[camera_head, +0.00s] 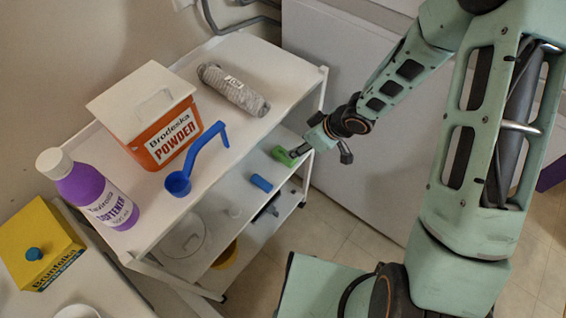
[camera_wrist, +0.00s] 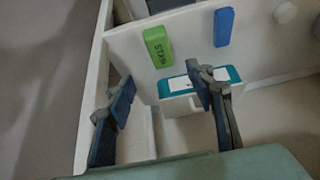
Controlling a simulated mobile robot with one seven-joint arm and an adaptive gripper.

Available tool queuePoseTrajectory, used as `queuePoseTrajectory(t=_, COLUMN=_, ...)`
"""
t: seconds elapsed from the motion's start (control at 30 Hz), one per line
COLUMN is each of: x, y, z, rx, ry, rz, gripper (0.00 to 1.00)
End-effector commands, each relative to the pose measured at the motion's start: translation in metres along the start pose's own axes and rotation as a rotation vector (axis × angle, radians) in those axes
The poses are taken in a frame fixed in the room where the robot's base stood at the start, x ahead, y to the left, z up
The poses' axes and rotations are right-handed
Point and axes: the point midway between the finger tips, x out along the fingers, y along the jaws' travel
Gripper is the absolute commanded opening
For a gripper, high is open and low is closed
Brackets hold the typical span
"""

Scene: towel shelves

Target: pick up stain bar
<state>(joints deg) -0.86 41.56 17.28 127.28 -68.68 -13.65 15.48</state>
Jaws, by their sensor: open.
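The stain bar (camera_head: 285,156) is a small green block at the right end of the cart's middle shelf. In the wrist view the green bar (camera_wrist: 157,48) shows dark lettering that reads "STA" and part of another letter. My gripper (camera_head: 321,152) is at the cart's right end, close to the bar, with one finger beside it in the head view. I cannot tell whether a finger touches the bar.
A blue bar (camera_head: 262,183) lies left of the stain bar. A teal and white box (camera_wrist: 200,80) appears below in the wrist view. The top shelf (camera_head: 275,65) holds a grey roll (camera_head: 233,89), powder box (camera_head: 150,112), blue scoop (camera_head: 179,183) and purple bottle (camera_head: 98,193).

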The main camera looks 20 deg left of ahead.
Motion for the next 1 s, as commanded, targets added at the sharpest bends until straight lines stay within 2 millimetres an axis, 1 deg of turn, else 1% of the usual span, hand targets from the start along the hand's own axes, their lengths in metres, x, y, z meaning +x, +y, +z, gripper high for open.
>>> queuePoseTrajectory(t=0.13, x=0.017, y=0.001, z=0.0, rx=-0.018, ry=0.004, rz=-0.001, gripper=0.49)
queuePoseTrajectory(t=0.3, x=0.044, y=0.0, z=0.0, rx=-0.017, ry=0.003, rz=-0.001, gripper=0.49)
queuePoseTrajectory(t=0.4, x=0.054, y=0.0, z=0.0, rx=-0.015, ry=0.003, rz=-0.001, gripper=0.49)
queuePoseTrajectory(t=0.57, x=0.065, y=0.0, z=0.0, rx=-0.015, ry=0.002, rz=0.0, gripper=0.49)
queuePoseTrajectory(t=0.8, x=0.1, y=-0.003, z=0.004, rx=-0.015, ry=0.003, rz=-0.001, gripper=0.49)
queuePoseTrajectory(t=0.9, x=0.108, y=-0.002, z=0.003, rx=-0.013, ry=0.002, rz=0.0, gripper=0.49)
queuePoseTrajectory(t=1.0, x=0.109, y=-0.002, z=0.002, rx=-0.012, ry=0.003, rz=0.001, gripper=0.49)
